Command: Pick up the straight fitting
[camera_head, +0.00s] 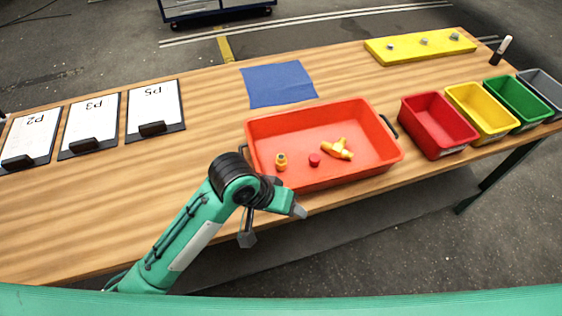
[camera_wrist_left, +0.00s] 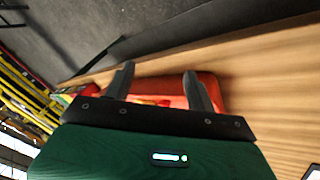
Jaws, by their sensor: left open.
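A short yellow fitting (camera_head: 281,162), which looks like the straight one, stands at the left of the orange-red tray (camera_head: 258,126). A small red part (camera_head: 314,161) lies to its right, and a yellow branched fitting (camera_head: 337,149) lies further right. My left gripper (camera_head: 272,226) is open and empty in front of the tray, by the table's front edge, apart from the fittings. In the left wrist view its two fingers (camera_wrist_left: 157,82) stand apart, with part of the tray (camera_wrist_left: 211,88) beyond; the fittings there are mostly hidden. My right gripper is not in view.
Red (camera_head: 433,126), yellow (camera_head: 482,112), green (camera_head: 517,103) and grey bins stand right of the tray. A blue mat (camera_head: 278,84) and a yellow board (camera_head: 420,46) lie behind. Clipboards (camera_head: 155,108) lie at left.

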